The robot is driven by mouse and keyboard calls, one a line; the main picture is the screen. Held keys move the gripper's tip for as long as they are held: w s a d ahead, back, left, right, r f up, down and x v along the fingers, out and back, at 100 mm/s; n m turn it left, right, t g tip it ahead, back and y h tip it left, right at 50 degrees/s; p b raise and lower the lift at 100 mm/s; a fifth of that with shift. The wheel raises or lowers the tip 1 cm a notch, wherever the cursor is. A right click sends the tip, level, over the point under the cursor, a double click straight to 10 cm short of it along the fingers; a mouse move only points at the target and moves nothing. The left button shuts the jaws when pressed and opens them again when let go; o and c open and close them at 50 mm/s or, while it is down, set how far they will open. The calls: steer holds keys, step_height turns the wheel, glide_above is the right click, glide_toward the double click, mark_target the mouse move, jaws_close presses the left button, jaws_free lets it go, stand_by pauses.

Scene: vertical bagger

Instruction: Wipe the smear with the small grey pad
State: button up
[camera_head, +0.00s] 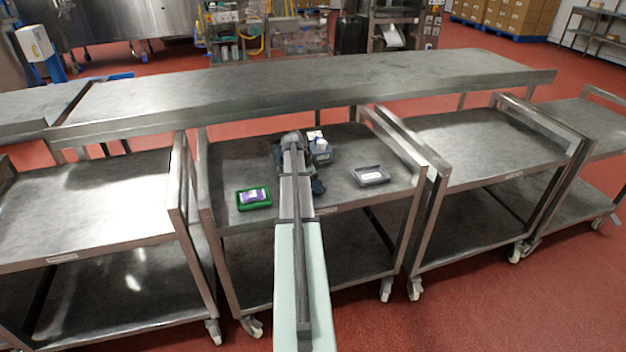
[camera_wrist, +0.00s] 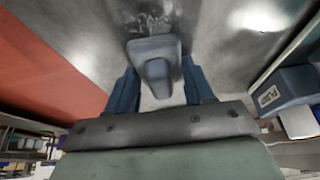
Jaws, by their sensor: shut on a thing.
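The small grey pad (camera_wrist: 153,47) with a raised grip shows in the wrist view, between the two blue fingers of my gripper (camera_wrist: 160,72). The fingers are shut on its grip. The pad is over the steel cart top; I cannot tell whether it touches the metal. A mottled whitish patch (camera_wrist: 150,17) lies on the steel just beyond the pad; it may be the smear or a reflection. In the head view my arm covers the pad, and no smear can be made out there.
A grey bin (camera_head: 322,157) with white-topped items stands just right of my gripper; its labelled side shows in the wrist view (camera_wrist: 282,90). A grey tray (camera_head: 385,180) lies farther right, a green tray (camera_head: 254,206) with a purple item to the left. A long steel table (camera_head: 400,75) runs behind.

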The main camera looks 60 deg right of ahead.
mark_target(313, 191)
steer(key=shift+s+a, duration=0.95)
steer(key=shift+a, duration=0.05)
steer(key=shift+w+a, duration=0.7)
steer(key=shift+w, duration=0.2)
steer(key=shift+w+d+r, duration=0.1)
steer(key=shift+w+d, duration=2.5)
steer(key=shift+d, duration=0.15)
step_height(313, 191, up, 8)
steer(key=shift+a, duration=0.15)
